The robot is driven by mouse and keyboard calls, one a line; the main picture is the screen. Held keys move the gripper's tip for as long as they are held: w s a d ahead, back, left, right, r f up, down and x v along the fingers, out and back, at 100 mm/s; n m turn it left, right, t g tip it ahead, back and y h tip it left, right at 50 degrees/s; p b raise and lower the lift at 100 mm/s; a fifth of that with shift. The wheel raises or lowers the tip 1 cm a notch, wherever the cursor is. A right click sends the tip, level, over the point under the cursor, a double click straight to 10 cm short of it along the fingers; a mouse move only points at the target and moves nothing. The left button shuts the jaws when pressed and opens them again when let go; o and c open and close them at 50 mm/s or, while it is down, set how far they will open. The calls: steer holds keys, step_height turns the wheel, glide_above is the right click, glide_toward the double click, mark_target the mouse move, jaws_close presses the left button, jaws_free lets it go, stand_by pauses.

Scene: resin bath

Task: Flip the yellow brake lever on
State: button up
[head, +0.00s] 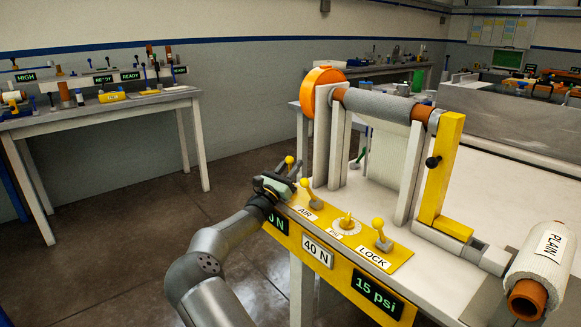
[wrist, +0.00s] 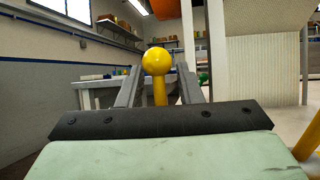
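A yellow ball-topped lever (head: 289,160) stands at the far left end of the yellow control panel (head: 391,254). Its label and base are hidden behind my gripper (head: 276,184), so I cannot read whether it is the brake lever. In the wrist view the yellow lever (wrist: 156,62) stands upright between the two grey fingers of my gripper (wrist: 159,72). The fingers are apart, with a gap visible on each side of the stem. Contact with the lever does not show.
The AIR lever (head: 306,184) stands close right of my gripper. A yellow dial (head: 346,222) and the LOCK lever (head: 379,226) are farther right. Behind the panel is a roller stand with an orange wheel (head: 322,88). A PLAIN roll (head: 540,262) sits at right.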

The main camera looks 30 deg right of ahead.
steer(key=p+v, duration=0.2)
steer(key=v, duration=1.5)
steer(key=shift+a, duration=0.2)
steer(key=shift+f, duration=0.1)
